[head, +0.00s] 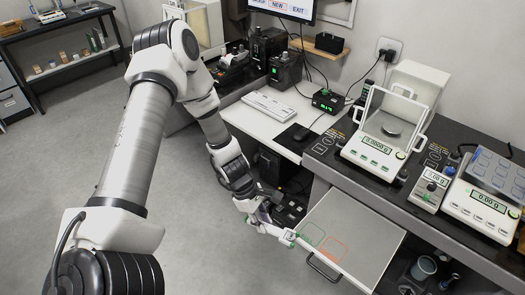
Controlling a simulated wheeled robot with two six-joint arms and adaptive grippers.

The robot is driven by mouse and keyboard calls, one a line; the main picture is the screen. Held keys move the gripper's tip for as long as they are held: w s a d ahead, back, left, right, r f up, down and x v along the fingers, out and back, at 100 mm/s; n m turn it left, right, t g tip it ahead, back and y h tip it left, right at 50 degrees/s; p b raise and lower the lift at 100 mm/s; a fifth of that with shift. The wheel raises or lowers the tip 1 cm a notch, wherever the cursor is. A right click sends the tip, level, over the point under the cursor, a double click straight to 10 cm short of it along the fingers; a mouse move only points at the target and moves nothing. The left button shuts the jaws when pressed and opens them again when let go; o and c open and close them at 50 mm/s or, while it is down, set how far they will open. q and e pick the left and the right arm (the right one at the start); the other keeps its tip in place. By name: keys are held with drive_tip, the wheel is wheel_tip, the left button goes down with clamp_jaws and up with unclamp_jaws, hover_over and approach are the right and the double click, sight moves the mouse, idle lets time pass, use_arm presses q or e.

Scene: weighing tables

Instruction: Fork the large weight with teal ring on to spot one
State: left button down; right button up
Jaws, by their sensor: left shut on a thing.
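My left gripper (268,218) is low beside the left edge of a pull-out shelf (365,240). It is shut on a small pale thing with some green (290,238); the thing is too small to identify for sure. The held thing is at the shelf's left edge, close to a green square outline (312,234). A red square outline (333,250) lies just right of the green one. Both squares look empty. I cannot make out which is spot one, nor a large weight with a teal ring. My right gripper is out of view.
The shelf has a dark front handle (323,268). On the dark bench above stand a glass-sided balance (375,150) and another scale (480,208). Floor at left is clear.

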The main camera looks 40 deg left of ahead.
use_arm(q)
drive_tip(key=shift+h, duration=0.4)
drive_tip(key=shift+a, duration=0.1)
drive_tip(key=shift+r, duration=0.1)
drive_tip(key=shift+r, duration=0.2)
drive_tip(key=shift+r+p, duration=1.5)
drive_tip(key=shift+p, duration=0.05)
drive_tip(key=shift+r, duration=0.1)
drive_tip(key=shift+r+p, duration=1.4)
drive_tip(key=shift+p, duration=0.1)
